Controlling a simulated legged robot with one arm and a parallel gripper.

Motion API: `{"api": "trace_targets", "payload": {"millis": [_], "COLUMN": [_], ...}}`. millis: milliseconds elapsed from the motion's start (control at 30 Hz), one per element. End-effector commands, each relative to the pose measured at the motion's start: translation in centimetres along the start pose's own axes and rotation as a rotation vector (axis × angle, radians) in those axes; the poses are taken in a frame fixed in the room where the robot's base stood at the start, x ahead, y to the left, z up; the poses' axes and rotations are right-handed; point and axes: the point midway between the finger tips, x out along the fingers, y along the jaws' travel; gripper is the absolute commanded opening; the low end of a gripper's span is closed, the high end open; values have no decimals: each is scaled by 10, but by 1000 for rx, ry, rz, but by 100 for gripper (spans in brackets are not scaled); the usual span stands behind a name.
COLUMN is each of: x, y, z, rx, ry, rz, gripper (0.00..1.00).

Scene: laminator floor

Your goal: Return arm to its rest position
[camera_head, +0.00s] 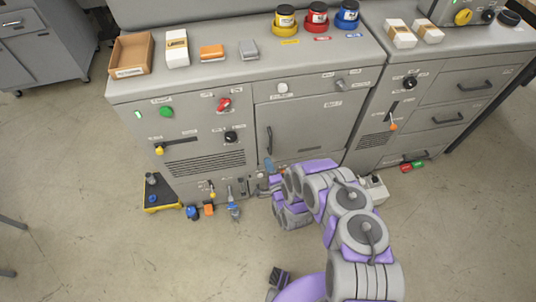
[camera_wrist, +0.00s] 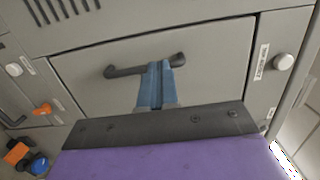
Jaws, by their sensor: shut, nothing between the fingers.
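My arm reaches forward, low in front of the grey cabinet (camera_head: 240,115). My gripper (camera_head: 269,165) is beside the lower part of the cabinet door, just below its dark handle (camera_head: 269,139). In the wrist view, the blue fingers of my gripper (camera_wrist: 156,84) are together with nothing between them. They overlap the dark handle (camera_wrist: 128,71) on the grey door panel (camera_wrist: 215,60). Whether they touch the handle cannot be told.
Above the gripper is the cabinet top, with an open cardboard box (camera_head: 131,55) and colored-lid jars (camera_head: 316,20). A yellow-edged tray (camera_head: 160,193) and small tools (camera_head: 233,211) lie on the floor at left. A second cabinet (camera_head: 440,95) stands at right. The foreground floor is mostly open.

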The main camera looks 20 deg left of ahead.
Motion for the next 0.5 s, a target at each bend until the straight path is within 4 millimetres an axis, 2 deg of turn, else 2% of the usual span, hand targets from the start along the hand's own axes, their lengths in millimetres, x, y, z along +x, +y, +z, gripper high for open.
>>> {"api": "trace_targets", "payload": {"millis": [333, 500], "x": [-8, 6], "y": [-1, -10], "z": [-4, -25], "rx": [0, -75], "ry": [2, 12], "rz": [5, 59], "gripper": [0, 0]}}
